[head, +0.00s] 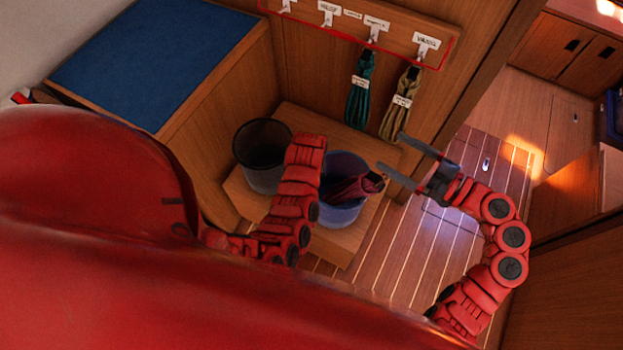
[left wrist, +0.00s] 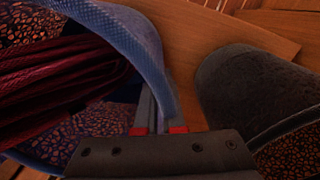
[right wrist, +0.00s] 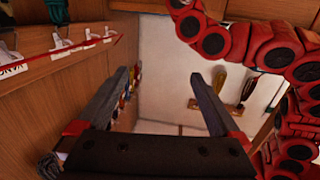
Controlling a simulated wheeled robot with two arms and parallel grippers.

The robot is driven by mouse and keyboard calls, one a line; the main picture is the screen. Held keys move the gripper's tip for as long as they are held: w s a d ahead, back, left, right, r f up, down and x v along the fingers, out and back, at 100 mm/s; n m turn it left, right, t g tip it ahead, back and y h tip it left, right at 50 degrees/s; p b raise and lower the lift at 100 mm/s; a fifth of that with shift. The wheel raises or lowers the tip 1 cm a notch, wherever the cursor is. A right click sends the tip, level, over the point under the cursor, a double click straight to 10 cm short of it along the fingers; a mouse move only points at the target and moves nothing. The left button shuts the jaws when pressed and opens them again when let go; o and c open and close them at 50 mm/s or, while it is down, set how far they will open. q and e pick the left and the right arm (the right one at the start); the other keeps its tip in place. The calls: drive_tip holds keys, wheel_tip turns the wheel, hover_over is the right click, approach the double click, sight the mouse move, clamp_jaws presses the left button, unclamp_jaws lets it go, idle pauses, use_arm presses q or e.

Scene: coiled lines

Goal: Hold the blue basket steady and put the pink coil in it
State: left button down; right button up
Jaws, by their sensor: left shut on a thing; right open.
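The blue basket (head: 340,216) stands on a wooden ledge; its rim (left wrist: 140,38) fills the upper left of the left wrist view. The pink coil (head: 350,189), dark red in this light, lies inside the basket, with one end at the right rim in the head view. It also shows in the left wrist view (left wrist: 65,75). My left gripper (left wrist: 160,110) is shut on the basket's rim; in the head view my own arm hides its fingers. My right gripper (head: 393,150) is open and empty, above and to the right of the basket.
A dark basket (head: 258,178) stands close to the left of the blue one. A teal coil (head: 360,95) and an olive coil (head: 401,103) hang from labelled hooks on the wooden panel behind. A blue cushioned bench (head: 150,60) is at the upper left. Striped floor lies at right.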

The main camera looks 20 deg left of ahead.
use_arm(q)
drive_tip(key=shift+s+f, duration=0.1)
use_arm(e)
drive_tip(key=v, duration=1.2)
use_arm(q)
drive_tip(key=c, duration=0.9)
unclamp_jaws()
drive_tip(key=shift+c, duration=0.2)
